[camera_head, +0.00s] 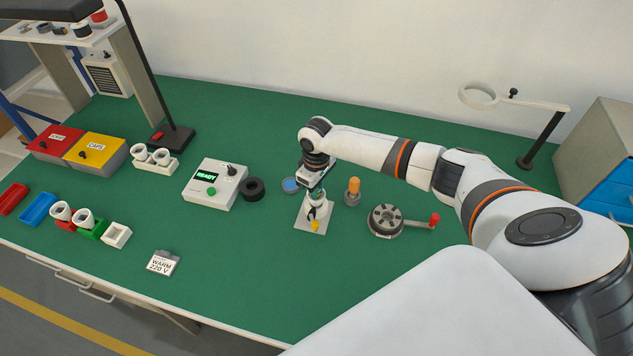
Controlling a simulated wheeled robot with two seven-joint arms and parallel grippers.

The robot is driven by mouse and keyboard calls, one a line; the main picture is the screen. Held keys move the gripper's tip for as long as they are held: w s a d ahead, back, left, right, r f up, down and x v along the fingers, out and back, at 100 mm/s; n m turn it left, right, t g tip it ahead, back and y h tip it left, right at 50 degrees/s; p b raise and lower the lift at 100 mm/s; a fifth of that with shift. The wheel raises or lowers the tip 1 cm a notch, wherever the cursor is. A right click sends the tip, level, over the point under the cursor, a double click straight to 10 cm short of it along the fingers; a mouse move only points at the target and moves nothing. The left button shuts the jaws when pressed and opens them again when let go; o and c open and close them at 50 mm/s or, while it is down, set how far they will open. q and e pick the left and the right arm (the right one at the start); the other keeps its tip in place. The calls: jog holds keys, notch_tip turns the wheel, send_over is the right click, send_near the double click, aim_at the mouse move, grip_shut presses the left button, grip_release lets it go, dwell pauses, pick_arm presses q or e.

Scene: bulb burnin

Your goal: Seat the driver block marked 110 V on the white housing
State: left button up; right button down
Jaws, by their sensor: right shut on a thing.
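My right gripper (315,196) points down over a pale square plate (303,222) near the middle of the bench. It is shut on a small part that its fingers mostly hide; I cannot tell what it is. A white piece with a yellow knob (315,226) stands on the plate, right under the fingers. I cannot tell whether the held part touches it. No block with a readable 110 V mark shows. White round housings (83,218) stand in coloured holders at the left, and two more (152,155) stand in a white rack. My left gripper is out of view.
A tester reading READY (213,184) and a black ring (252,189) stand left of the gripper. An orange-topped post (352,192) and a round fixture with a red-ended lever (386,220) stand close right. A WARM 220 V card (162,263) lies front left. The front middle is clear.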

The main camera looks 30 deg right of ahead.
jog(key=shift+s+f, duration=0.1)
jog(key=shift+f, duration=0.15)
dwell(0.7)
jog(key=shift+r+p, duration=0.3)
jog(key=shift+p, duration=0.5)
dwell(0.5)
jog(key=c, duration=1.4)
grip_release()
jog(key=shift+o, duration=0.2)
notch_tip(320, 180, up, 10)
jog(key=shift+r+b, duration=0.25)
jog(key=shift+b, duration=0.6)
jog(key=shift+r, duration=0.75)
jog(key=shift+f, duration=0.1)
jog(key=shift+a, duration=0.1)
